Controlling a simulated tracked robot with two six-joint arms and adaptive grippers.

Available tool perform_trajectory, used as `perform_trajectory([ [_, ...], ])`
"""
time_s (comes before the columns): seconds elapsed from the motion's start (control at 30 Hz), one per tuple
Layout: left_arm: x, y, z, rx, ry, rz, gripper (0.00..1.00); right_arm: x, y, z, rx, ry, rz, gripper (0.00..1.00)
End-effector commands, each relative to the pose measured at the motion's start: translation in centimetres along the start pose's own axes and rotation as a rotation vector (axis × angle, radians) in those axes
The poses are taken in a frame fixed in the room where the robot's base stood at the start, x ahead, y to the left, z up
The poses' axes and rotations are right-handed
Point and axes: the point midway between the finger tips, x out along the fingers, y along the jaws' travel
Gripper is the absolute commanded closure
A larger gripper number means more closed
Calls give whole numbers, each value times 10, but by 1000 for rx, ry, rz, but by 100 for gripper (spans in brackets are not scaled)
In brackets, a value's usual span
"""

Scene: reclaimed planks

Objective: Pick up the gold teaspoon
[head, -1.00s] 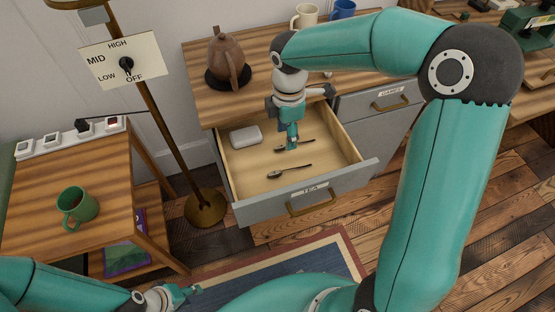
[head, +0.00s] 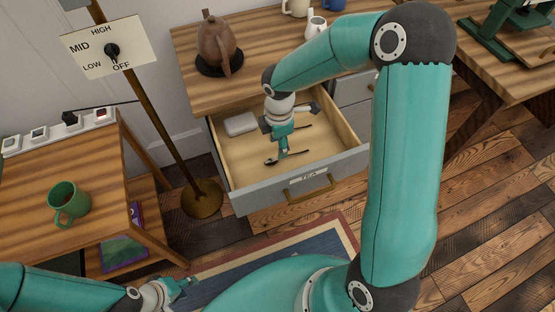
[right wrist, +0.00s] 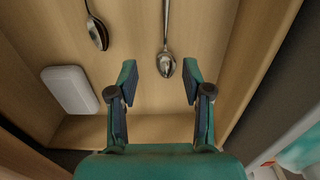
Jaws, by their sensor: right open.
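Two spoons lie in the open drawer (head: 335,160). The front spoon (head: 271,162) has its bowl to the left; in the right wrist view this spoon (right wrist: 167,65) looks grey and metallic. The back spoon (head: 305,127) is partly hidden by my arm; in the wrist view this spoon (right wrist: 98,34) is at upper left, with a darker bowl. Neither is clearly gold. My right gripper (head: 282,155) points down over the front spoon; in the wrist view its open, empty fingers (right wrist: 159,82) frame the bowl's near end. My left gripper (head: 190,284) is low at left, away from the drawer.
A white box (right wrist: 69,89) lies at the drawer's back left, also seen in the head view (head: 240,124). A brown teapot (head: 217,43) stands on the counter above. A green mug (head: 68,203) stands on the side table. A lamp pole (head: 150,105) rises left of the drawer.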

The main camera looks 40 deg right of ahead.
Motion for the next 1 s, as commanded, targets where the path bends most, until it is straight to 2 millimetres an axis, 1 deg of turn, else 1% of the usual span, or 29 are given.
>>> perform_trajectory([
  [0.2, 5, -2, 0, 0, 0, 0, 60, 31, -6, 1, -1, -1, -5, 50],
  [0.3, 7, -3, 0, 0, 0, 0, 60, 43, -6, 1, 0, 0, -3, 50],
  [0.4, 8, -3, 0, 0, 0, 0, 60, 48, -5, 1, -1, 0, -2, 50],
  [0.6, 7, -3, 0, 0, 0, 0, 60, 48, -5, 1, 0, 0, -1, 50],
  [0.63, 7, -3, 0, 0, 0, 0, 60, 48, -5, 1, 0, 0, -1, 52],
  [0.67, 7, -3, 0, 0, 0, 0, 60, 48, -5, 1, 0, 0, -1, 57],
  [0.9, 7, -3, 0, 0, 0, 0, 60, 48, -5, 1, 0, 0, -1, 97],
  [1.0, 7, -3, 0, 0, 0, 0, 60, 48, -5, 1, 0, 0, -1, 98],
])
